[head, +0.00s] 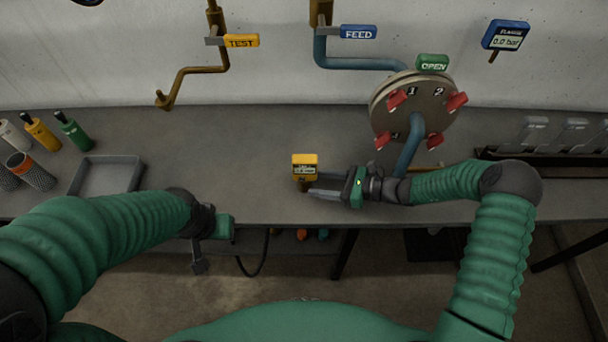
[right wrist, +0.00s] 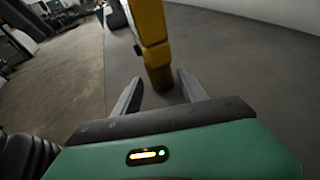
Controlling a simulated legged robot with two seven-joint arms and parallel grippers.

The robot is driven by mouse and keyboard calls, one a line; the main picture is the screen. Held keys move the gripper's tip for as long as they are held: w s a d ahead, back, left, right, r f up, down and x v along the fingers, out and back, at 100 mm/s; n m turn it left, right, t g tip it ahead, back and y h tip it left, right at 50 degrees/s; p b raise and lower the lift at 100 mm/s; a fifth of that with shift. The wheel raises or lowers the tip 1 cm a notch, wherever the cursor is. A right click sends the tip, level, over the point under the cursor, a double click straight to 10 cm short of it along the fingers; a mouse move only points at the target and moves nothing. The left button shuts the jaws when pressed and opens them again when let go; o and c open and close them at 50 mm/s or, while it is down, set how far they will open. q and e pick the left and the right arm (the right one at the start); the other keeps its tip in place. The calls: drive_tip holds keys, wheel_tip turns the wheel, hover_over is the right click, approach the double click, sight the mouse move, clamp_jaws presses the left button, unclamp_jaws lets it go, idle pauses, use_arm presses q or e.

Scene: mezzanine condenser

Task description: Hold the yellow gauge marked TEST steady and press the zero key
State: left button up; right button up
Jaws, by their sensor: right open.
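The yellow gauge (head: 305,160) stands near the bench's front edge in the head view, with a small display and a short brown stem below. Any wording on it and its keys are too small to read. My right gripper (head: 313,186) is open just right of the stem. In the right wrist view the gauge's yellow body (right wrist: 153,28) rises ahead, and its brown stem (right wrist: 159,78) lies between the two open fingertips (right wrist: 159,90), with no clear contact. My left gripper (head: 205,250) hangs at the bench's front edge, apart from the gauge; its jaw opening is unclear.
The grey bench (head: 240,150) is clear around the gauge. A grey tray (head: 107,160) and several bottles lie left. A round flange (head: 390,125) with red clamps stands right. A yellow TEST tag (head: 241,41) and blue gauge (head: 505,36) are at the wall.

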sight(308, 183)
drive_tip(key=x, duration=0.3)
drive_tip(key=shift+d+f+b, duration=0.1)
drive_tip(key=shift+f+b, duration=0.05)
drive_tip(key=shift+b, duration=0.15)
use_arm(q)
drive_tip(key=shift+d+f, duration=0.1)
drive_tip(key=shift+f, duration=0.6)
use_arm(e)
drive_tip(key=shift+w+a, duration=0.2)
drive_tip(key=shift+a, duration=0.45)
drive_tip(key=c, duration=0.8)
use_arm(q)
clamp_jaws()
drive_tip(key=shift+w, duration=0.1)
use_arm(e)
drive_tip(key=shift+f, duration=0.1)
idle(0.4)
